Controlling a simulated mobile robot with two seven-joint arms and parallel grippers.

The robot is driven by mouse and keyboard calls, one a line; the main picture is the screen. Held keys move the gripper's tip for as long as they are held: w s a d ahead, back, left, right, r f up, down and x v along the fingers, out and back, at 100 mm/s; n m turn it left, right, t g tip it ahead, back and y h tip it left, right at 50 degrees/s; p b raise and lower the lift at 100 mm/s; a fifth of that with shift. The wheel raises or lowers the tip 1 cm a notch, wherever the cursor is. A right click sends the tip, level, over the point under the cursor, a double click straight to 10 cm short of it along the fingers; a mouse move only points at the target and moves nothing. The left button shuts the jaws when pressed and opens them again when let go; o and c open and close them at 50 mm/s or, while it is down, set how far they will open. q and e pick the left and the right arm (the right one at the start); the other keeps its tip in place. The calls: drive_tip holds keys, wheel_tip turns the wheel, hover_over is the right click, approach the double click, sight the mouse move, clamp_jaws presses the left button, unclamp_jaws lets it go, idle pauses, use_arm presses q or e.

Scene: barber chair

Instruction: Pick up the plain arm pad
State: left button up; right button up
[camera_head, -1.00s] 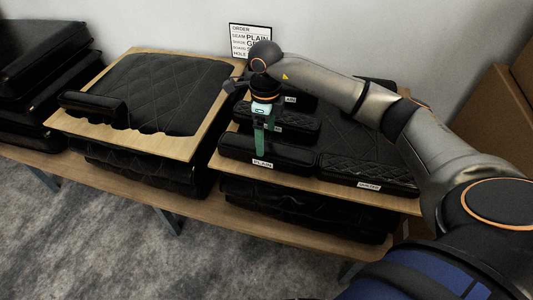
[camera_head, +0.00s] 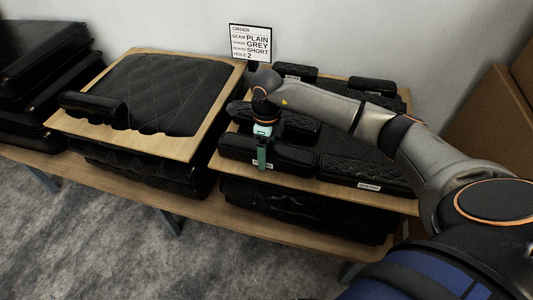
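The plain arm pad (camera_head: 290,156) is a black padded bar at the front left of the right-hand board. Its white label, at the pad's front, is mostly covered by a finger. My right gripper (camera_head: 262,157) reaches down over the pad from above. One green finger stands in front of the pad's near face; the other finger is hidden, so whether the grip is closed does not show. The pad rests on the board. My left gripper is not in view.
A quilted pad with a label (camera_head: 368,187) lies right of the plain pad. Other black pads (camera_head: 297,124) sit close behind. The left board (camera_head: 182,147) holds a large quilted panel and a small bar. An order sign (camera_head: 250,43) stands at the wall.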

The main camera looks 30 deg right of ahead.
clamp_jaws()
drive_tip(key=shift+r, duration=0.1)
idle(0.3)
drive_tip(key=shift+w, duration=0.1)
